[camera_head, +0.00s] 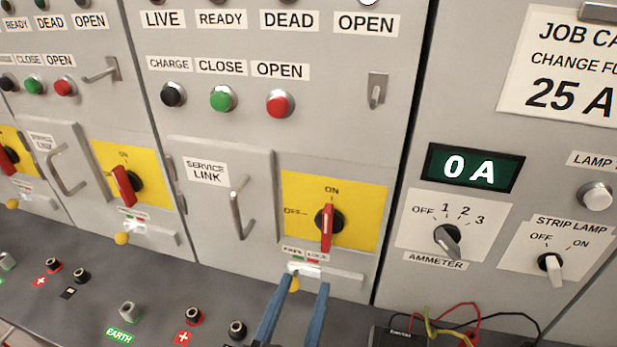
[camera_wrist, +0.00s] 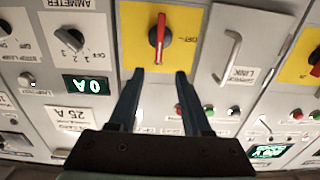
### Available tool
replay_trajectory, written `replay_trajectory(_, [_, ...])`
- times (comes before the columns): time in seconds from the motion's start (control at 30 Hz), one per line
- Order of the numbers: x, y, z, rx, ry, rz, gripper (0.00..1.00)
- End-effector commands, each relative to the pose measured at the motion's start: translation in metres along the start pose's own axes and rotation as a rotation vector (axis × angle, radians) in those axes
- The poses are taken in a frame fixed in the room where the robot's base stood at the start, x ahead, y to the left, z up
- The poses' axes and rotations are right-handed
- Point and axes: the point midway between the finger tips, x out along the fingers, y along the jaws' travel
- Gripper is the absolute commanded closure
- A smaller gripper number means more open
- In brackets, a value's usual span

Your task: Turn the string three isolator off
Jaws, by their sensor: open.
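The isolator beside the ammeter panel has a red handle (camera_head: 326,228) on a black hub over a yellow plate (camera_head: 372,215). The handle stands upright in line with the ON mark; OFF is marked at its left. No string number is readable. Below it is a FREE/LOCK slide (camera_head: 345,277) with a yellow knob (camera_head: 294,284), partly covered by a finger. My gripper (camera_head: 305,281) is open and empty in front of the slide, below the handle. The wrist view, upside down, shows the red handle (camera_wrist: 158,38) ahead of the open gripper (camera_wrist: 160,73), apart from it.
Left of the plate is a service link door handle (camera_head: 238,208). Two similar isolators, one nearer (camera_head: 124,186), lie further left. The ammeter knob (camera_head: 447,241) is at right under a 0 A display (camera_head: 473,168). Sockets and loose cables (camera_head: 470,315) lie on the ledge below.

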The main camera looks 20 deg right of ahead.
Motion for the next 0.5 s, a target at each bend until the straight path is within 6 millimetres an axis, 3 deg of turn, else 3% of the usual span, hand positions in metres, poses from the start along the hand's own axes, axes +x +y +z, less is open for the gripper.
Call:
replay_trajectory(0.03, [-0.001, 0.002, -0.008, -0.008, -0.002, 0.004, 0.51])
replay_trajectory(0.27, [0.008, 0.004, -0.009, -0.012, 0.001, 0.011, 0.51])
replay_trajectory(0.5, [0.054, 0.005, -0.012, -0.01, -0.001, 0.014, 0.51])
